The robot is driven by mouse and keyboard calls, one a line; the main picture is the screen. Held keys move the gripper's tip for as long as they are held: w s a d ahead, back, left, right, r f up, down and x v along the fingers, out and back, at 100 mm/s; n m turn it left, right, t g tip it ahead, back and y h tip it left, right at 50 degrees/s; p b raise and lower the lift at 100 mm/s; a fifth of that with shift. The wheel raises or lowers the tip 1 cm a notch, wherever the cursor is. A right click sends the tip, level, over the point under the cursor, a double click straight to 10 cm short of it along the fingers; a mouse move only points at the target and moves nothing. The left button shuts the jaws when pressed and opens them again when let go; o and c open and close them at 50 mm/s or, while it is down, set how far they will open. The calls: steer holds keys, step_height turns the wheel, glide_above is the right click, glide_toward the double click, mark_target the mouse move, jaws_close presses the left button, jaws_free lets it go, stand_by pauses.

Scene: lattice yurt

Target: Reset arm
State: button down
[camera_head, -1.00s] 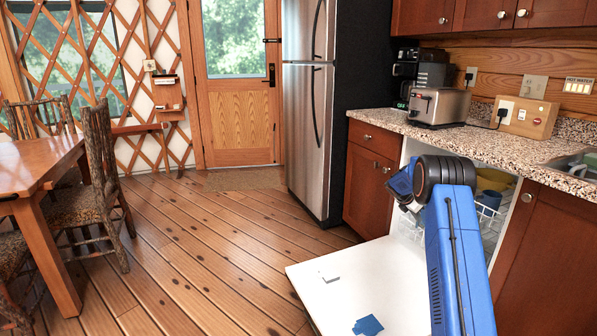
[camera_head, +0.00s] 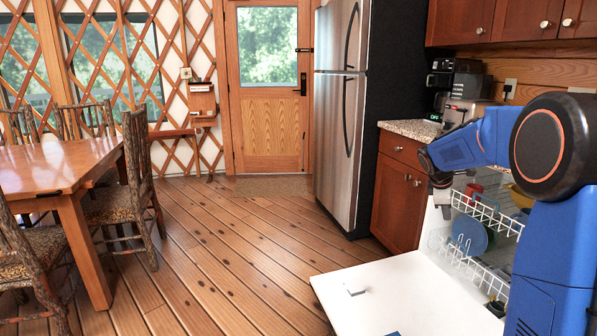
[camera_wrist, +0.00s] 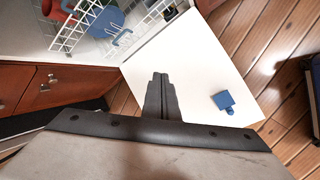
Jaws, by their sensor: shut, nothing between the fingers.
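My blue arm (camera_head: 550,230) rises at the right of the head view and bends left at a large dark joint. My gripper (camera_wrist: 160,78) is shut and empty in the wrist view, its dark fingers together above the white open dishwasher door (camera_wrist: 190,70). In the head view the arm's dark end hangs by the left side of the dishwasher opening, and its fingertips are hard to make out.
The open dishwasher door (camera_head: 400,290) lies low in front. The dish rack (camera_head: 470,262) holds a blue plate (camera_head: 468,236) and other dishes. A small blue thing (camera_wrist: 223,101) lies on the door. The fridge (camera_head: 340,120) stands behind; the wooden floor at left is clear up to the table (camera_head: 60,165).

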steer(key=s+a+r+m+y, duration=0.1)
steer(key=s+a+r+m, duration=0.1)
steer(key=s+a, duration=0.35)
steer(key=s+a+r+m, duration=0.2)
steer(key=s+r, duration=0.1)
steer(key=s, duration=0.5)
steer(key=s+a+f+m+y, duration=0.1)
steer(key=s+a+f+m, duration=0.1)
steer(key=s, duration=0.9)
steer(key=s+a+f+m+t+y, duration=0.1)
steer(key=s+a+f+m, duration=0.1)
steer(key=s+a+m, duration=0.2)
steer(key=s+a+f+m+y, duration=0.2)
steer(key=s+a, duration=0.5)
steer(key=s, duration=1.1)
steer(key=shift+s+a+f+m+t, duration=0.2)
steer(key=shift+f+m+t, duration=0.1)
steer(key=shift+f+m, duration=0.1)
